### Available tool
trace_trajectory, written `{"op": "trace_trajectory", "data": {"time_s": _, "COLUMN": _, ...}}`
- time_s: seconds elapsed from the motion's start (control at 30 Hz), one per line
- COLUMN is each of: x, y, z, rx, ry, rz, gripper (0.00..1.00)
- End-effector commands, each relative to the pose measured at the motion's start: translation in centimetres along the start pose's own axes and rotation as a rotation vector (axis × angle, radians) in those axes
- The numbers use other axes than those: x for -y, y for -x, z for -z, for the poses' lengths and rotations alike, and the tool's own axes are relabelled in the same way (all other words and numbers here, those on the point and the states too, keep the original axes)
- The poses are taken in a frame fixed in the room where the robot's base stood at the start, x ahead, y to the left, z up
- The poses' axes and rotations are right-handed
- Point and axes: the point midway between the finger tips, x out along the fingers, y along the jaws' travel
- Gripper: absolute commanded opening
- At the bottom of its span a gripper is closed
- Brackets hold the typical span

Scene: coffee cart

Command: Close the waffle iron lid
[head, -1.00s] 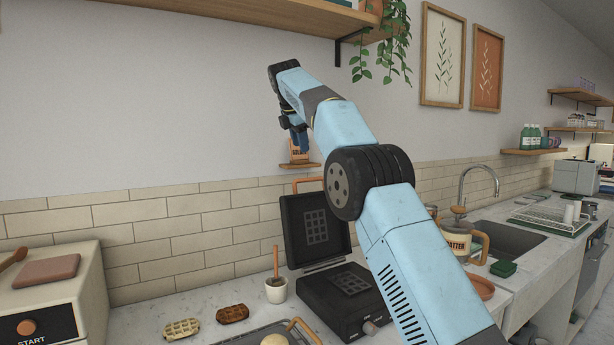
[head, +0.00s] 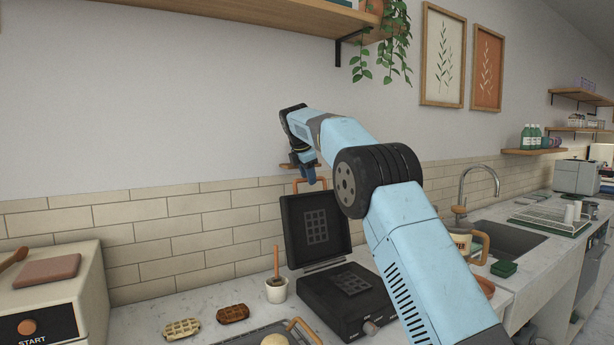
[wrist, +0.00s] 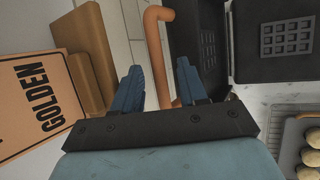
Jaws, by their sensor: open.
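The waffle iron is dark with its lid (head: 316,226) standing open, tilted up at the back, and its base (head: 348,297) flat on the counter. An orange handle (head: 311,183) sticks up from the lid's top edge. In the wrist view the handle (wrist: 152,40) shows beyond and between my fingertips, with the lid (wrist: 280,45) to the right. My gripper (head: 309,180) is above the lid's top edge, open and empty; in the wrist view its blue fingers (wrist: 158,75) are apart. I cannot tell whether they touch the handle.
Two waffles (head: 182,329) (head: 232,313), a cup (head: 276,290) with an orange-handled tool and a tray (head: 250,337) lie left of the iron. A batter pitcher (head: 462,243) stands to the right.

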Motion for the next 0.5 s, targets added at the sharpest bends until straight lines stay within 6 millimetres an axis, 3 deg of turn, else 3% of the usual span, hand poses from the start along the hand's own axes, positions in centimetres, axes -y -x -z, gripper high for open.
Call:
{"op": "trace_trajectory", "data": {"time_s": 0.3, "x": 0.01, "y": -0.21, "z": -0.04, "rx": 0.0, "ry": 0.0, "rz": 0.0, "gripper": 0.42}}
{"op": "trace_trajectory", "data": {"time_s": 0.5, "x": 0.01, "y": -0.2, "z": -0.06, "rx": 0.0, "ry": -0.001, "rz": 0.0, "gripper": 0.23}}
